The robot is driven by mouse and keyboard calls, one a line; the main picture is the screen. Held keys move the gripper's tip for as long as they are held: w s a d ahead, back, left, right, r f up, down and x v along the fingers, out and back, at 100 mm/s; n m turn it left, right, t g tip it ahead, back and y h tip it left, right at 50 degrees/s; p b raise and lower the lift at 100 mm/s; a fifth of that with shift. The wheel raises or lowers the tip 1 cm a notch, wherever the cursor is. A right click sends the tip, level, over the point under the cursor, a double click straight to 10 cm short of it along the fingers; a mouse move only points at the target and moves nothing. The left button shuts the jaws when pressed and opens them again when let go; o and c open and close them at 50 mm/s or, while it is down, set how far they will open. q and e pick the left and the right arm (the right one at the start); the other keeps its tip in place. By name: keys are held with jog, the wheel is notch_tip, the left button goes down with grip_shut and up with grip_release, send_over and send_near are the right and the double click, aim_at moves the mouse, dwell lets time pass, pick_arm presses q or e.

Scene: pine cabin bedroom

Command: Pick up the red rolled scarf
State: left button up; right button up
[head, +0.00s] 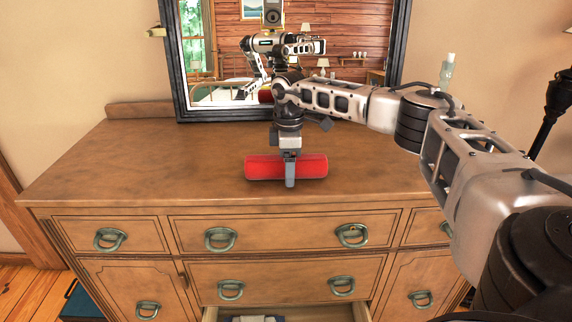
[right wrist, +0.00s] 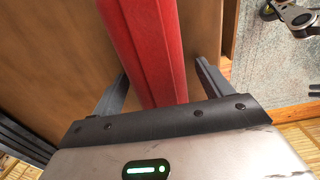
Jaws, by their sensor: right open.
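The red rolled scarf (head: 313,167) lies crosswise near the front edge of the wooden dresser top (head: 120,165). My right gripper (head: 290,176) points down over the middle of the scarf, with one finger showing in front of it. In the right wrist view the red scarf (right wrist: 148,45) runs between the two fingers of the open right gripper (right wrist: 160,70). A gap shows on each side, wider on the right. The gripper covers the scarf's middle in the head view. My left gripper is not directly in view.
A dark-framed mirror (head: 183,90) stands at the back of the dresser and reflects my body. A pale bottle (head: 447,72) shows behind my right arm. A lower drawer (head: 300,313) is pulled open. The left side of the dresser top is clear.

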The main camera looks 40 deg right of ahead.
jog(key=c, duration=1.2)
